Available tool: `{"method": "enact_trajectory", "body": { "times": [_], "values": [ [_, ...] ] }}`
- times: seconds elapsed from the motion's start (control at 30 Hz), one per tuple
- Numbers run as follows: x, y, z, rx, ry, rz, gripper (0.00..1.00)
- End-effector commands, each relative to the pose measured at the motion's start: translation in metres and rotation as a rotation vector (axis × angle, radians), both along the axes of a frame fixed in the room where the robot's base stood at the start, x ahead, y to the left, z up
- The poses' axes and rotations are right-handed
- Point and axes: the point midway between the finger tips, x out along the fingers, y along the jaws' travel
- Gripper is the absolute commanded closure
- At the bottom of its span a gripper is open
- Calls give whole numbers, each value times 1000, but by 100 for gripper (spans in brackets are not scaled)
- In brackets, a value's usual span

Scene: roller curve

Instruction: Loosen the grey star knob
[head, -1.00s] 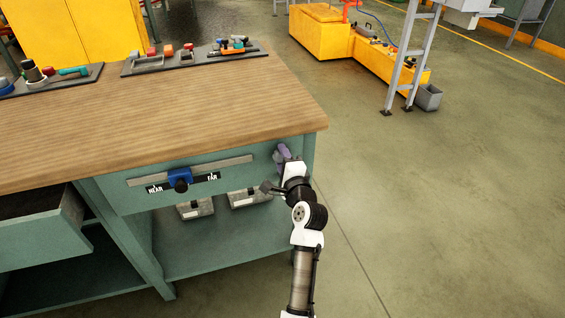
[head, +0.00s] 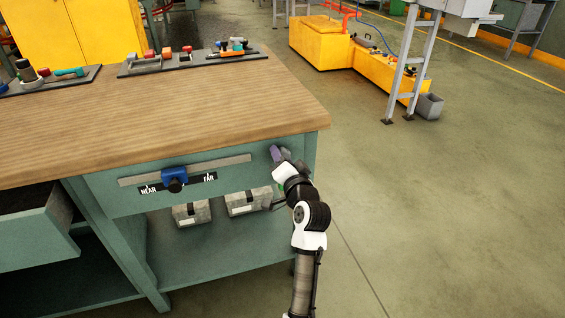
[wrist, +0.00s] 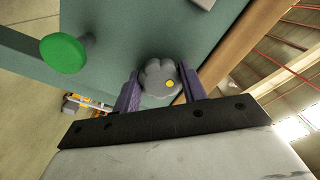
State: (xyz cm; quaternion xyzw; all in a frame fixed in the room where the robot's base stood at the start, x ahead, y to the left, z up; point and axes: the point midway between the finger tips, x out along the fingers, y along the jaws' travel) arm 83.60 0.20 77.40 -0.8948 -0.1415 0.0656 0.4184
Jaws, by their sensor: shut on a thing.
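A green round button (wrist: 64,53) sticks out left of the knob in the wrist view. A blue slider (head: 174,177) on a rail labelled NEAR and FAR is left of my gripper. The wooden bench top (head: 170,110) overhangs above.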

Motion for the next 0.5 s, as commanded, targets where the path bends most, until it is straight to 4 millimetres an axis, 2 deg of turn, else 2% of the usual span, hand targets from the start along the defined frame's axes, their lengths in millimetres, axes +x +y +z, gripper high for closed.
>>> {"method": "enact_trajectory", "body": {
  "times": [0.5],
  "values": [
    [0, 2, 2, -87, -31, 4, 81]
  ]
}}
